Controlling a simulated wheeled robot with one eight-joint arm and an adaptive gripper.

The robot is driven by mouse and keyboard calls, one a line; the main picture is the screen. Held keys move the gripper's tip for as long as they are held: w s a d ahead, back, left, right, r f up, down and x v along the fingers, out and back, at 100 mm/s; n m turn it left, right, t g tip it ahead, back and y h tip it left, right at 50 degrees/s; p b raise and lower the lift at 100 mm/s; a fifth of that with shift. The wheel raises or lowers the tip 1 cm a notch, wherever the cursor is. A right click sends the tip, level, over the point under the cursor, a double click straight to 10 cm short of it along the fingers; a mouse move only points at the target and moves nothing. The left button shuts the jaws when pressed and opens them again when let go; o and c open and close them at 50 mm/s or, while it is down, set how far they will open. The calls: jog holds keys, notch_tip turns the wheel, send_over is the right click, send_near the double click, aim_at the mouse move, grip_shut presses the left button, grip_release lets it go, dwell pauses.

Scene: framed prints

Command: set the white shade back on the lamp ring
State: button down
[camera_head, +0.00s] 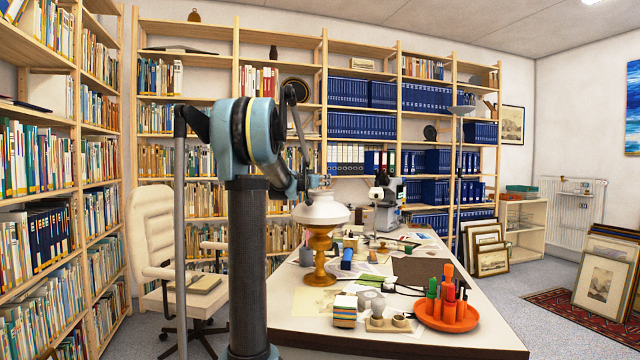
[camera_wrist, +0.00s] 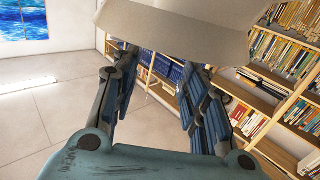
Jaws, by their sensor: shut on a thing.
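The white shade (camera_head: 320,211) is at the top of the amber-coloured lamp base (camera_head: 319,262), which stands upright on the desk. The shade looks about level and roughly centred over the base. My gripper (camera_head: 318,184) is at the narrow top of the shade and shut on it. In the wrist view the shade (camera_wrist: 185,32) fills the top edge, beyond the two fingers of my gripper (camera_wrist: 160,62). The lamp ring is hidden by the shade, so I cannot tell whether the shade touches it.
On the white desk (camera_head: 450,335) are an orange tray (camera_head: 446,316) with red and green bottles, a stack of small blocks (camera_head: 345,309), a wooden holder (camera_head: 388,324) and a microscope (camera_head: 384,198). A cream chair (camera_head: 154,240) stands at left. Bookshelves line the back.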

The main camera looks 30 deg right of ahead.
jog(key=shift+f, duration=0.2)
jog(key=c, duration=0.9)
grip_release()
jog(key=shift+o, duration=0.2)
jog(key=v, duration=1.2)
